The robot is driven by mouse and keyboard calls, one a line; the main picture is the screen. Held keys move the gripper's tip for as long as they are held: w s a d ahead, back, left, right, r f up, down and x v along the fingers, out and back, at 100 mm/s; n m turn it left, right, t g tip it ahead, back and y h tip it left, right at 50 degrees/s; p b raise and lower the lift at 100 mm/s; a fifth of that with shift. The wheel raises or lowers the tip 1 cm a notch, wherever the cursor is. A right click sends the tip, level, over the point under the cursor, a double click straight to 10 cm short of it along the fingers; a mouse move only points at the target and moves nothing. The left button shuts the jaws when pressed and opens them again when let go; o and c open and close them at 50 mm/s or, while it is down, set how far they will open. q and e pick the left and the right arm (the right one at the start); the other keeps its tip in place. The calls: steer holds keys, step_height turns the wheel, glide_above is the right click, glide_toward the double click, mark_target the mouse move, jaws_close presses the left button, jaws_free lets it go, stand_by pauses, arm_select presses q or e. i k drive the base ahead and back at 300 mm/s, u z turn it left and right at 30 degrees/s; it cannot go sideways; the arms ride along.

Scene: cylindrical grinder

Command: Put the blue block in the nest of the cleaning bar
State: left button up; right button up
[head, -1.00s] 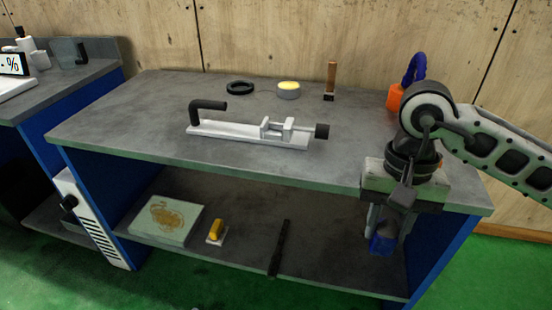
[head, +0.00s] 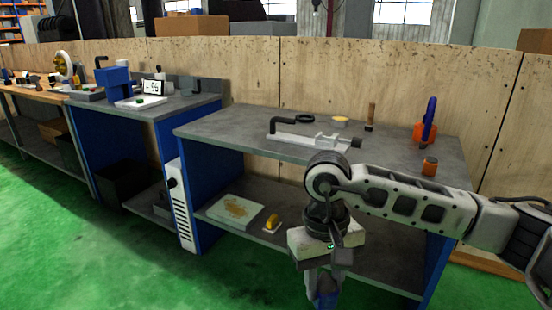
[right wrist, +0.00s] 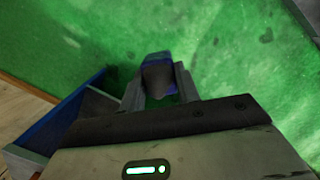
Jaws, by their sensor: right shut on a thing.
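My right gripper (head: 322,286) is shut on the blue block (head: 324,297) and holds it in front of the workbench, pointing down. In the right wrist view the blue block (right wrist: 157,72) sits between the fingertips (right wrist: 158,84) above green floor; part of it is in dark shadow. I cannot tell for certain which thing is the cleaning bar, and no nest is clear at this size. A long white fixture (head: 305,142) with a black bent handle lies on the workbench. My left gripper is not in view.
The grey workbench (head: 225,124) also carries a black ring (head: 304,118), a round tin (head: 340,122), a brush (head: 371,116) and an orange-and-blue item (head: 424,130). Its lower shelf holds a flat box (head: 235,211) and a yellow item (head: 272,222). Another bench (head: 190,105) stands left. Green floor (head: 130,255) is open at front left.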

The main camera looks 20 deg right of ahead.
mark_target(325, 144)
steer(key=u, duration=0.35)
steer(key=i, duration=1.75)
steer(key=z, duration=0.95)
